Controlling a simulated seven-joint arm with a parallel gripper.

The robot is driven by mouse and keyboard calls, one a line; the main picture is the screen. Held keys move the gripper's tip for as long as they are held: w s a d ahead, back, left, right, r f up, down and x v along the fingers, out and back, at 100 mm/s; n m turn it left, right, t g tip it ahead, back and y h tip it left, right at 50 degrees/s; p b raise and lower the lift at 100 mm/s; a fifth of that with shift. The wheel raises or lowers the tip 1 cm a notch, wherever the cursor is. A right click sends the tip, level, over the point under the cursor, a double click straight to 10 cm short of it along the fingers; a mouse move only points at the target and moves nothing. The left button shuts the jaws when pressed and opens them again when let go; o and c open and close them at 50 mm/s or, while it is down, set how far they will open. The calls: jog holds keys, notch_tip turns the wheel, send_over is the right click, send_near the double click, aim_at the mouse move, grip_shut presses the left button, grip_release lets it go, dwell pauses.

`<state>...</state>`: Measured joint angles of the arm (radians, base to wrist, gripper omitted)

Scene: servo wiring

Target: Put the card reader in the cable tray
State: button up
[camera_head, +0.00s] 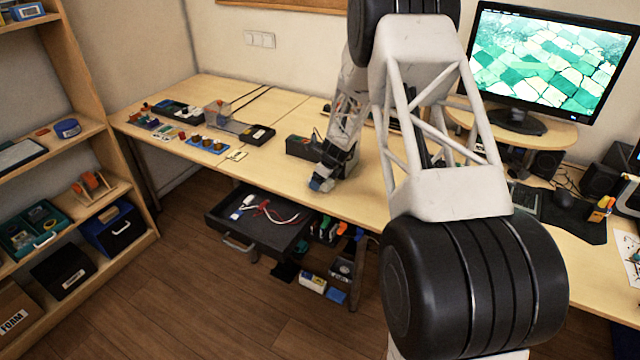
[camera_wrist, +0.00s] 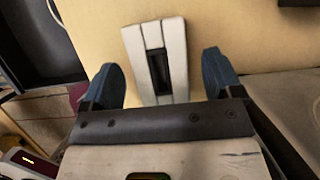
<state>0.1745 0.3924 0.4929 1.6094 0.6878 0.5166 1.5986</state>
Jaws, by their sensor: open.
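A white block with a dark slot, which I take to be the card reader (camera_wrist: 178,50), lies on the light wooden desk in the wrist view. My gripper (camera_wrist: 160,64) is open, with one blue finger on each side of the block and a gap to each. In the head view my gripper (camera_head: 322,182) is low over the desk's front edge, and I cannot make out the block there. The likely cable tray is an open dark drawer (camera_head: 266,238) under the desk, holding white connectors and red and white cables. Its dark edge also shows in the wrist view (camera_wrist: 40,40).
A dark box (camera_head: 300,146) stands on the desk just left of my gripper. Small boards and modules (camera_head: 207,144) cover the desk's left part. The monitor (camera_head: 548,60) is at the right. Bins and tools (camera_head: 327,229) hang beside the drawer. A shelf (camera_head: 90,130) stands at the left.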

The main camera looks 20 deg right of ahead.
jog(key=shift+c, duration=0.4)
jog(key=c, duration=1)
jog(key=shift+r, duration=0.1)
jog(key=shift+c, duration=0.2)
jog(key=shift+r, duration=0.8)
jog(key=shift+s+r, duration=0.15)
jog(key=shift+r, duration=0.8)
jog(key=s+a+r, duration=0.1)
jog(key=s, duration=1.4)
jog(key=shift+s+a+r, duration=0.15)
jog(key=shift+s+a, duration=0.15)
jog(key=shift+a, duration=0.05)
